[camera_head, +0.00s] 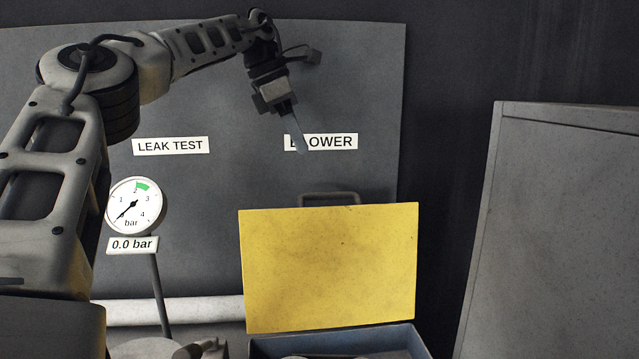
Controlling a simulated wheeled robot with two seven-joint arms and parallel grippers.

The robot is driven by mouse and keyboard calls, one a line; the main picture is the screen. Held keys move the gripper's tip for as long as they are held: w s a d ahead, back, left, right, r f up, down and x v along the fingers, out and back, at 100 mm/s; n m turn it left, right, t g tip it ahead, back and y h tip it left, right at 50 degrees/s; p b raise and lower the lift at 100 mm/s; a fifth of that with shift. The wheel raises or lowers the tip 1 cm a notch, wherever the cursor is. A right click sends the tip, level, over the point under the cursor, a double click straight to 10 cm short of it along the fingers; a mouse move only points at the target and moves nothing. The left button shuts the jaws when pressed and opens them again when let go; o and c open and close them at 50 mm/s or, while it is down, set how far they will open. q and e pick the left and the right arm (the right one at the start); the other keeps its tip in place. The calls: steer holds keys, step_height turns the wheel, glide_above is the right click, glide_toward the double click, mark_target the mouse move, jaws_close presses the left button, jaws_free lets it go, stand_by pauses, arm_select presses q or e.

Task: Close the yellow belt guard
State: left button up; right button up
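The yellow belt guard (328,268) stands raised, its flat face toward me, at the back of a blue-grey box (340,342) at the bottom centre. The box's top is uncovered, and rounded parts show inside it. A dark handle (330,199) shows just above the guard's top edge. My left arm comes in from the left and reaches over the top. My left gripper (298,138) points down above the guard, in front of the BLOWER label, apart from the guard. Its fingers look thin and edge-on, so their opening is unclear. My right gripper is not in view.
A grey panel with LEAK TEST (170,146) and BLOWER (335,142) labels stands behind. A pressure gauge (134,206) reading 0.0 bar stands at left on a thin post. A white pipe (200,309) runs low. A grey slab (560,230) stands at right.

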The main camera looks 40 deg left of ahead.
arm_select(q)
steer(key=x, duration=1)
steer(key=shift+w, duration=0.1)
jaws_close()
